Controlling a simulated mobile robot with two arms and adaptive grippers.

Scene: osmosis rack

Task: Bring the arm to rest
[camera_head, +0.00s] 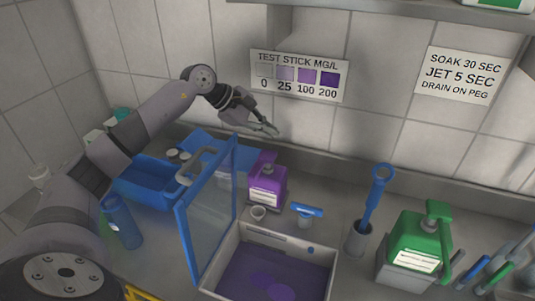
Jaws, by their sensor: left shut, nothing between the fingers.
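My left arm comes in from the left and bends over at its elbow. My left gripper (272,130) is at its end, in front of the tiled back wall, and it is shut with nothing held. It is above and behind the purple bottle (268,182), apart from it. It hangs to the lower left of the test stick chart (299,76). My right gripper is not in view.
A box (275,240) with purple liquid stands at the front, its blue-framed clear lid (208,212) raised. Blue trays (148,186), a blue bottle (122,222), a green jug (417,240) and a blue-handled tool (374,195) stand around. A shelf (390,12) overhangs above.

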